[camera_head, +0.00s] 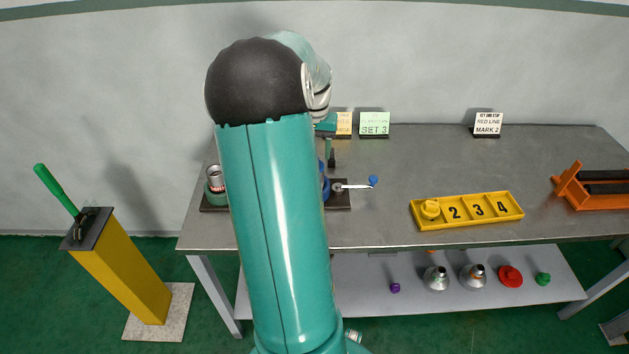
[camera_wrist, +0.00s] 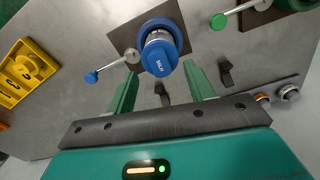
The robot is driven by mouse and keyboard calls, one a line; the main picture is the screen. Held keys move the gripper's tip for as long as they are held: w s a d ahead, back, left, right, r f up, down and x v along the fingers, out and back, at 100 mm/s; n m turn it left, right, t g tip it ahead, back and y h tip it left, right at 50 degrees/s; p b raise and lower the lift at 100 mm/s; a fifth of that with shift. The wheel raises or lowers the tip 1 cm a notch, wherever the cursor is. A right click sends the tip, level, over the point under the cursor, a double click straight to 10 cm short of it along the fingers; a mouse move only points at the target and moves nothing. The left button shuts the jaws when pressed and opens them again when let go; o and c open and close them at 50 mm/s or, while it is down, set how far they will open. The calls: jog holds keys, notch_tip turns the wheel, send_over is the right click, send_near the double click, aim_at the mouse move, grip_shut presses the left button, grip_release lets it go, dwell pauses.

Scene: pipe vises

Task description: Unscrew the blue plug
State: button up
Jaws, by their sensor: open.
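The blue plug (camera_wrist: 160,58) sits on a silver pipe end held in the blue vise (camera_wrist: 176,30), in the upper middle of the wrist view. White lettering shows on its face. The vise's lever ends in a blue knob (camera_wrist: 92,77). My gripper (camera_wrist: 160,72) is open, with its two green fingers apart and pointing toward the plug. The plug shows between and just past the fingertips; I cannot tell the distance left in depth. In the head view my arm hides the plug and most of the vise; its lever knob (camera_head: 373,181) shows at the right.
A second vise has a green lever knob (camera_wrist: 218,21). A yellow numbered tray (camera_head: 467,210) and an orange rack (camera_head: 590,188) stand right on the table (camera_head: 390,215). Sign cards line the back. A yellow post (camera_head: 125,265) stands left. Several parts lie on the lower shelf (camera_head: 330,290).

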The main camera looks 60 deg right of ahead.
jog(key=n, duration=1.3)
jog(key=shift+n, duration=0.4)
jog(key=shift+f, duration=1.1)
